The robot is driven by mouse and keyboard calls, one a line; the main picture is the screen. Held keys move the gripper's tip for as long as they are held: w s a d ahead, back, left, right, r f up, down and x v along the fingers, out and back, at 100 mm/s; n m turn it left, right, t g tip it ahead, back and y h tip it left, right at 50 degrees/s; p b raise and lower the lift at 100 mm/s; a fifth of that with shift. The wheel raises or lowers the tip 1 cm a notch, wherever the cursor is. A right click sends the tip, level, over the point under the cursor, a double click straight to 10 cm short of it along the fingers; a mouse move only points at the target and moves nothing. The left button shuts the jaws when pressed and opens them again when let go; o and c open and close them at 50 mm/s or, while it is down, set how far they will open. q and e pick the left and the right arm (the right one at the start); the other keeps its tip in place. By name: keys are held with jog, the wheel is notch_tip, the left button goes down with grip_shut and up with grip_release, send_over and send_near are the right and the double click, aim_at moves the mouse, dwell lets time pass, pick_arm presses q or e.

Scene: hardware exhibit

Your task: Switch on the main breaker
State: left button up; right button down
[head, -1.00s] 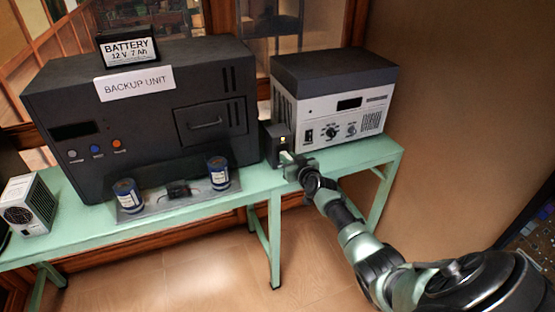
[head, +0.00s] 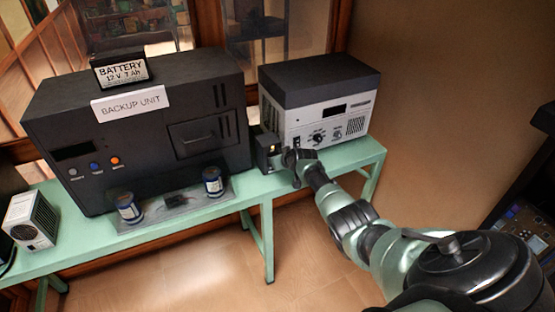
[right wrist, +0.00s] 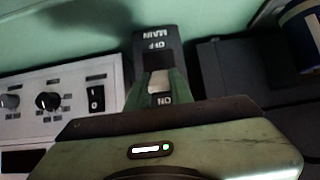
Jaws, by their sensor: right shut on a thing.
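The main breaker (head: 264,152) is a small dark box on the green bench between the backup unit and the white-fronted power supply. In the right wrist view the breaker (right wrist: 157,45) appears upside down, with MAIN, OFF and ON in white letters. My right gripper (head: 287,157) is at the breaker's front. In the right wrist view its fingers (right wrist: 160,80) are shut on the pale breaker lever (right wrist: 159,82), between the OFF and ON marks. The fingers partly hide the lever, so I cannot tell its exact position. My left gripper is in neither view.
The backup unit (head: 150,175) stands left, with a battery (head: 121,72) on top. Two blue cans (head: 213,182) stand on a grey tray (head: 180,205) before it. The power supply (head: 305,118) is close on the right. A small white fan unit (head: 30,222) stands far left.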

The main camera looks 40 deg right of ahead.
jog(key=shift+r, duration=0.15)
jog(key=c, duration=1.2)
grip_release()
jog(key=shift+c, duration=0.2)
jog(key=shift+s+a+r+p, duration=0.1)
jog(key=shift+s+r+p, duration=0.15)
jog(key=shift+s+p, duration=0.15)
jog(key=p+v, duration=0.1)
jog(key=v, duration=0.5)
jog(key=shift+s+r, duration=0.2)
jog(key=shift+s, duration=0.05)
jog(key=shift+a, duration=0.1)
